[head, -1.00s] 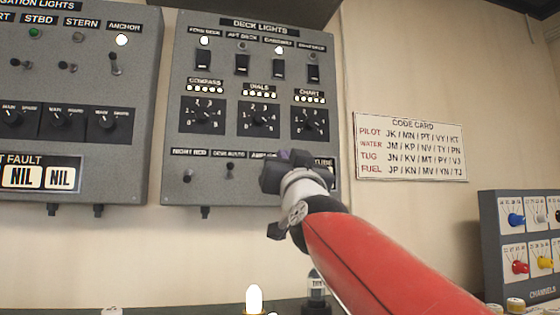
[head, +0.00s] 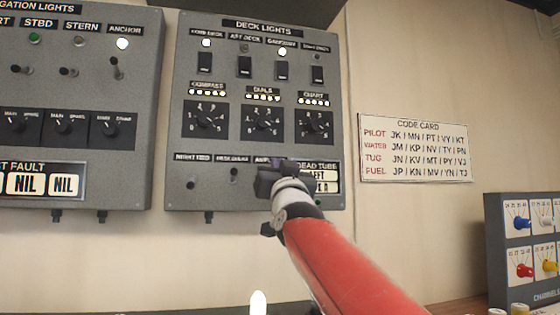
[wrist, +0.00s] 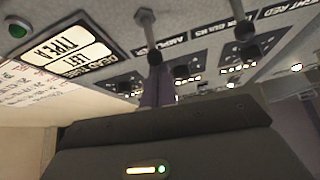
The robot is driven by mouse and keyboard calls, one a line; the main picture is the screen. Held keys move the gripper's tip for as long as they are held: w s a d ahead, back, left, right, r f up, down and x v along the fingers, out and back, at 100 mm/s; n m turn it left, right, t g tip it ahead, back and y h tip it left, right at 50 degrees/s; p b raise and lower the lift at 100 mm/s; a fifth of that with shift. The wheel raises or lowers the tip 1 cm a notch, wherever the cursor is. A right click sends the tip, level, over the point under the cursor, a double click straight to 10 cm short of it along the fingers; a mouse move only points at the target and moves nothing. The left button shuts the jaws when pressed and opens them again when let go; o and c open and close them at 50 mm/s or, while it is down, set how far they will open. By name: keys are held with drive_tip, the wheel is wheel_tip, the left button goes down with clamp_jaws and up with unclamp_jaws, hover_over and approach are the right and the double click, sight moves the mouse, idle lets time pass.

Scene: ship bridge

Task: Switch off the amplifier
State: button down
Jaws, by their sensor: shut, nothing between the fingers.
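The amplifier switch is in the bottom row of the grey deck lights panel (head: 222,150). In the head view my gripper (head: 268,178) covers the switch and most of its label. In the wrist view the amplifier label (wrist: 178,42) shows, with a metal toggle lever (wrist: 148,32) close beside it.
The dead tube sign (head: 318,181) is just right of my gripper, with a green lamp (wrist: 17,27) near it. Other toggles (head: 191,184) are on the left. The code card (head: 415,148) hangs on the wall. A channels box (head: 520,292) stands at the right.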

drive_tip(key=shift+f, duration=0.1)
idle(0.3)
drive_tip(key=shift+f+t+b, duration=0.3)
drive_tip(key=shift+t+b, duration=0.1)
drive_tip(key=shift+b, duration=0.6)
